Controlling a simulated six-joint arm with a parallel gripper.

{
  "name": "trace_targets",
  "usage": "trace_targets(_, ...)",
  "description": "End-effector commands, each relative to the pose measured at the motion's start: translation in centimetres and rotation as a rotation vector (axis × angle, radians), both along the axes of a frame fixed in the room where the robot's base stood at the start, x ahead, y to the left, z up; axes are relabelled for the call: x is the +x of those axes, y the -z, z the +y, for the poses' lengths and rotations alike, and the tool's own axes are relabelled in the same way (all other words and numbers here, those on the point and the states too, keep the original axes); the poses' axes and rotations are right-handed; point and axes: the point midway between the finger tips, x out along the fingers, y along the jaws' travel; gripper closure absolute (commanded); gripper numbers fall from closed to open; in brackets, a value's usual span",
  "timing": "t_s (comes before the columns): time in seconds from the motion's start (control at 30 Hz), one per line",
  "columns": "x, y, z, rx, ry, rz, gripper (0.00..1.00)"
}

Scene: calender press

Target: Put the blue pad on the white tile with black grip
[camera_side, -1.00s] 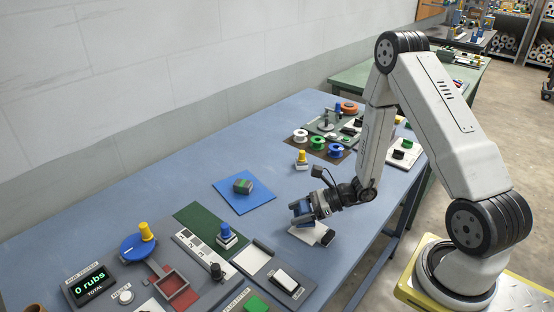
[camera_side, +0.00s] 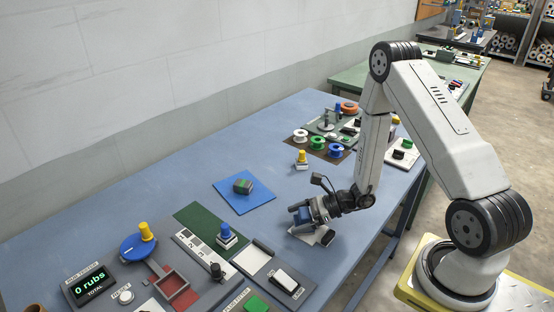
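My gripper (camera_side: 301,219) is low over the near side of the blue table, its fingers around a small blue block, which looks like the blue pad (camera_side: 303,215). The white tile with black grip (camera_side: 308,238) lies under the gripper. Its dark grip (camera_side: 327,237) shows at the right, and the gripper hides much of the tile. I cannot tell whether the pad touches the tile.
A yellow-topped stamp (camera_side: 301,158) and several spools stand behind. A counter showing 0 rubs (camera_side: 89,283) and a red tray (camera_side: 178,293) are at the front left.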

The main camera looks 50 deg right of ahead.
Motion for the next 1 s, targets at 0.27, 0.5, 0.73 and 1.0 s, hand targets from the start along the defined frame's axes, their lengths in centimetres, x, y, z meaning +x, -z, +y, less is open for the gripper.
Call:
trace_targets(0.27,0.0,-0.3,0.0,0.0,0.0,0.0,0.0)
trace_targets(0.5,-1.0,-0.9,-1.1,0.0,0.004,0.0,0.0)
trace_targets(0.73,-2.7,-2.0,-2.9,0.001,0.004,0.0,0.0)
trace_targets(1.0,-4.9,-3.3,-5.1,0.0,0.004,-0.001,0.0)
